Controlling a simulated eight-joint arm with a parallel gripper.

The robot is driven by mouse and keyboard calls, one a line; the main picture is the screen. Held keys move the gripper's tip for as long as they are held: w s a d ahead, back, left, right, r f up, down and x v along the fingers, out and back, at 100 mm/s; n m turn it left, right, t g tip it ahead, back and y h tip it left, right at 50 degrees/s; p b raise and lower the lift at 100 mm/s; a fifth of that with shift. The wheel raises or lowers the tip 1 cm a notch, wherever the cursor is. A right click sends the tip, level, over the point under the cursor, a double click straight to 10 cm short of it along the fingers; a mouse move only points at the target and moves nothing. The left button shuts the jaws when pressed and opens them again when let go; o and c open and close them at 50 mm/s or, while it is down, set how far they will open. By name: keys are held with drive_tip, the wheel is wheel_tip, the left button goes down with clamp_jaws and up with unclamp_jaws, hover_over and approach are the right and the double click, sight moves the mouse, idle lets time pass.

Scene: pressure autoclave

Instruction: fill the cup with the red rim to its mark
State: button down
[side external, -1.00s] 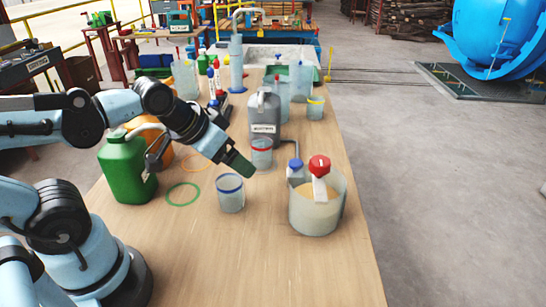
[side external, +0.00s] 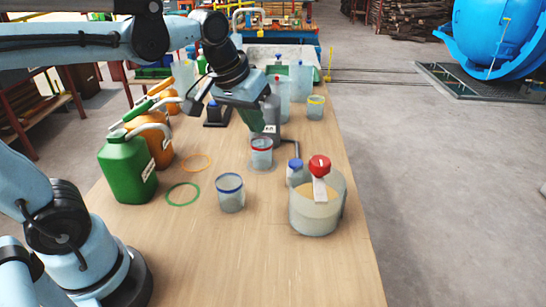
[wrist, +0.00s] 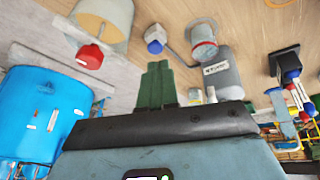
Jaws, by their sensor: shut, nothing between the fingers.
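The cup with the red rim (side external: 261,155) stands upright on the table, in front of a grey labelled canister (side external: 271,112). In the wrist view the cup (wrist: 203,48) is at the upper right beside the canister (wrist: 222,78). Its mark and fill level are too small to tell. My gripper (side external: 258,124) has green fingers pressed together, with nothing in them. It is above and behind the cup, apart from it, and partly hides the canister. In the wrist view the shut fingers (wrist: 157,68) point toward the table.
A wide tub (side external: 316,214) with beige contents and a red-capped part (side external: 319,166) stands right of the cup. A blue-capped part (side external: 295,170) is beside it. A blue-rimmed cup (side external: 230,196) stands in front. Green (side external: 124,172) and orange cans (side external: 160,148) stand left. The front table is clear.

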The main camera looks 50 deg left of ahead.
drive_tip(key=w+r+n+g, duration=0.2)
drive_tip(key=w, duration=0.4)
drive_tip(key=n+g, duration=0.3)
drive_tip(key=n, duration=0.1)
hover_over(296, 162)
drive_tip(key=shift+f, duration=0.35)
drive_tip(key=shift+f, duration=0.1)
wheel_tip(296, 162, down, 14)
drive_tip(key=shift+r, duration=0.1)
idle(0.5)
drive_tip(key=shift+f, duration=1.3)
idle(1.7)
